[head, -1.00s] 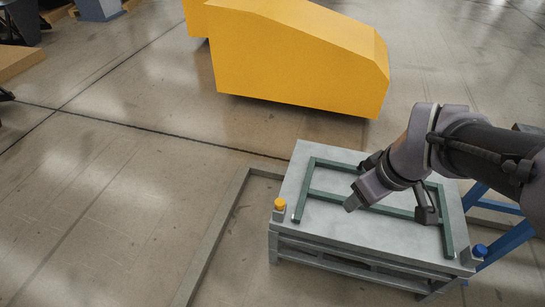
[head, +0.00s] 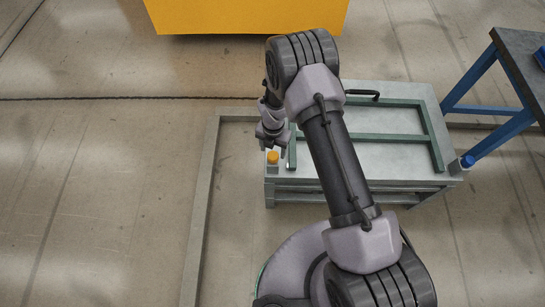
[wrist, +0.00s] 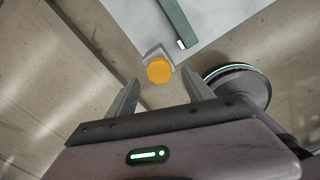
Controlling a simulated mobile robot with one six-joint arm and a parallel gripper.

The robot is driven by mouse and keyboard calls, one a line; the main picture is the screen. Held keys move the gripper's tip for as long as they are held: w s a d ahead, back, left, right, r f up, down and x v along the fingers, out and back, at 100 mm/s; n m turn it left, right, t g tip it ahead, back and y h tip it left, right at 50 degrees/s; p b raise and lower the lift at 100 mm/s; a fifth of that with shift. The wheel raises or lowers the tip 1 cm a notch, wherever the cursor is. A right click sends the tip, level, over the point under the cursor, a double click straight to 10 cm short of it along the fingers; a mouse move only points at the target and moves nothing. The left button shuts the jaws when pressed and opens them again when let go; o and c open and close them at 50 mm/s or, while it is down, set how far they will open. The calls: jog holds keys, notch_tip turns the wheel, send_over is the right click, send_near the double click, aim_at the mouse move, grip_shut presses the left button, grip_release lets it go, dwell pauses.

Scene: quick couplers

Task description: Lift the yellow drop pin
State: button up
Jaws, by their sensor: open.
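The yellow drop pin (head: 273,157) sits upright at the near-left corner of the grey table in the head view. In the wrist view the yellow pin (wrist: 160,70) shows from above, on a small grey bracket at the table corner. My gripper (head: 273,143) is just above and behind the pin in the head view. In the wrist view my gripper (wrist: 162,95) is open and empty, its two fingers apart, with the pin just beyond the gap between the fingertips. I cannot tell the exact height between fingers and pin.
The grey table (head: 390,163) carries a green frame (head: 437,145). A blue-legged bench (head: 490,110) stands at the right, and a large yellow block (head: 245,14) behind. A low floor rail (head: 203,200) runs left of the table; floor beyond it is clear.

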aim_at(273, 155)
notch_tip(273, 155, down, 5)
jog(key=shift+b, duration=0.7)
grip_shut()
